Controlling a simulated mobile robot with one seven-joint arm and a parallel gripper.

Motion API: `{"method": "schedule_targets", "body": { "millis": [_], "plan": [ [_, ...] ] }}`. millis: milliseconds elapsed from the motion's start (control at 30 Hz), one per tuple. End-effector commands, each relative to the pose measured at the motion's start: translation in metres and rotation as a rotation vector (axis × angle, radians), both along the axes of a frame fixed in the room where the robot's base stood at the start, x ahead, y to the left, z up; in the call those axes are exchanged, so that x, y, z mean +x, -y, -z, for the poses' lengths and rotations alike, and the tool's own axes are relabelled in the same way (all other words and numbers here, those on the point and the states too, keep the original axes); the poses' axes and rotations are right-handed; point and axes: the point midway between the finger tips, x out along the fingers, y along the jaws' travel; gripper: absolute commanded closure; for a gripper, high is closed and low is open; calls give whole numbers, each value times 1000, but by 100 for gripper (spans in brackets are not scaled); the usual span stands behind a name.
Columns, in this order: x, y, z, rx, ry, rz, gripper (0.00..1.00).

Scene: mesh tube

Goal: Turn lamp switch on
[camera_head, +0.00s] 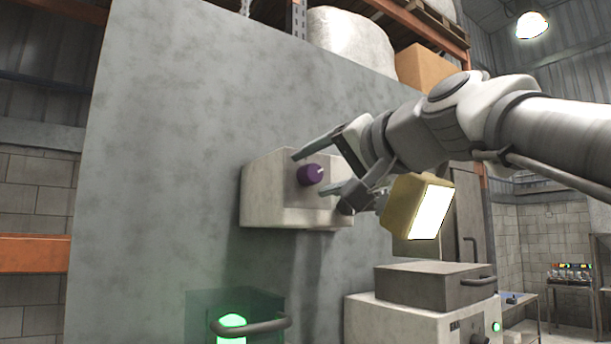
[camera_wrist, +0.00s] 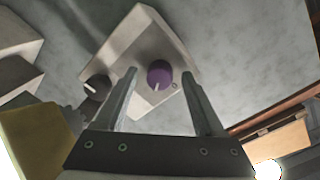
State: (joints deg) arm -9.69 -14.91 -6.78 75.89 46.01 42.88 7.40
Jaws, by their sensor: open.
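A pale switch box (camera_head: 262,199) is mounted on the grey wall panel. It carries a purple knob (camera_head: 310,174) with a white pointer mark, and a dark knob (camera_head: 345,206) partly hidden by my gripper. Which knob belongs to the lamp cannot be told. My gripper (camera_head: 314,171) is open, its fingertips on either side of the purple knob. In the wrist view, the purple knob (camera_wrist: 159,74) lies between the fingers with gaps on both sides, and the dark knob (camera_wrist: 97,88) is outside the left finger. A yellow lamp (camera_head: 404,200) has a bright white face.
The grey wall panel (camera_head: 165,150) is bare left of the box. A handle (camera_head: 250,327) with a green light (camera_head: 231,321) sits below. A pale machine with a grey lid (camera_head: 430,288) stands below right of the gripper. Shelving with goods is above.

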Motion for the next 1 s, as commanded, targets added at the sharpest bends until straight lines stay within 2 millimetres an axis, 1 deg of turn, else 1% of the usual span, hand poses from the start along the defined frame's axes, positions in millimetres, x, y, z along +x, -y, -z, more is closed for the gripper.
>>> {"method": "schedule_targets", "body": {
  "millis": [167, 267, 367, 700, 800, 900, 1000],
  "plan": [
    [-3, 2, 0, -1, 1, 0, 29],
    [-12, 7, 0, -1, 2, 0, 29],
    [-28, 18, 0, 0, 3, 1, 29],
    [-98, 63, -4, 0, 4, 2, 29],
    [-116, 74, -5, 0, 4, 1, 29],
    [-130, 82, -6, 0, 2, -1, 29],
    [-139, 89, -7, 1, 1, 0, 29]
  ]
}}
